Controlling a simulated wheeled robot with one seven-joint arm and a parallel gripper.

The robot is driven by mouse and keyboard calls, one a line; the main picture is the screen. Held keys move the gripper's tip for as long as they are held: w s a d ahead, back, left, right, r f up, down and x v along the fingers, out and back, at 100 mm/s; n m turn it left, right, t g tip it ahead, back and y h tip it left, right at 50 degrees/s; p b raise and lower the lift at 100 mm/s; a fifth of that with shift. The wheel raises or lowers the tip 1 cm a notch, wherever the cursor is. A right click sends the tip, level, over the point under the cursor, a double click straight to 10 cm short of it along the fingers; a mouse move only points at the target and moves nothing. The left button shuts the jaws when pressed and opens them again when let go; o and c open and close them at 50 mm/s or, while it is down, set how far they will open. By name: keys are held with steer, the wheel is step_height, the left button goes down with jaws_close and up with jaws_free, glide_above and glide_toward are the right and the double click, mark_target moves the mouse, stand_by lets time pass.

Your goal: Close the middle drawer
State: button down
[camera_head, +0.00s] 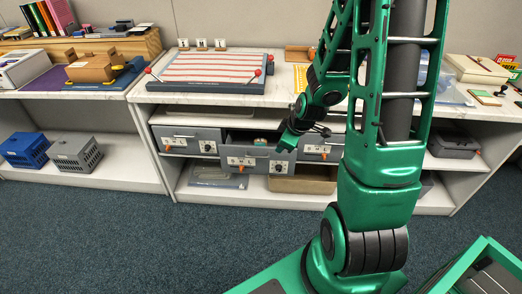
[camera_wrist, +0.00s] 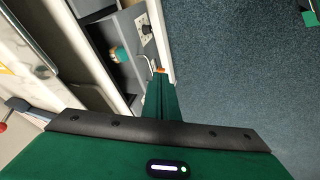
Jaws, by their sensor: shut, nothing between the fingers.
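The middle drawer (camera_head: 234,161) is grey and stands pulled out, in front of the grey drawers on either side. Its front carries pale labels, a dark round dial and orange tabs. In the wrist view the open drawer (camera_wrist: 128,75) shows its grey inside with a small green and tan object (camera_wrist: 120,53) in it. My gripper (camera_head: 285,145) is at the right end of the drawer front, near its top edge. In the wrist view the shut, empty fingers (camera_wrist: 160,88) point at the front's orange tab (camera_wrist: 159,70). I cannot tell whether they touch the drawer.
The left drawer (camera_head: 180,138) and right drawer (camera_head: 318,142) sit further back under the white shelf. A striped board (camera_head: 210,68) lies on the counter above. A tan bin (camera_head: 300,184) and a grey tray (camera_head: 220,181) are on the shelf below. The carpet (camera_head: 130,235) in front is clear.

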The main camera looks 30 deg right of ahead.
mark_target(262, 149)
steer(key=w+f, duration=0.4)
steer(key=w+f+n+t, duration=0.1)
steer(key=w+f, duration=0.3)
steer(key=w+f+n+t, duration=0.1)
steer(key=w+f, duration=0.3)
steer(key=shift+w+a+f+y, duration=0.2)
steer(key=shift+w+f+y, duration=0.1)
steer(key=shift+w+f, duration=0.1)
steer(key=shift+w+d, duration=0.35)
steer(key=shift+w, duration=0.15)
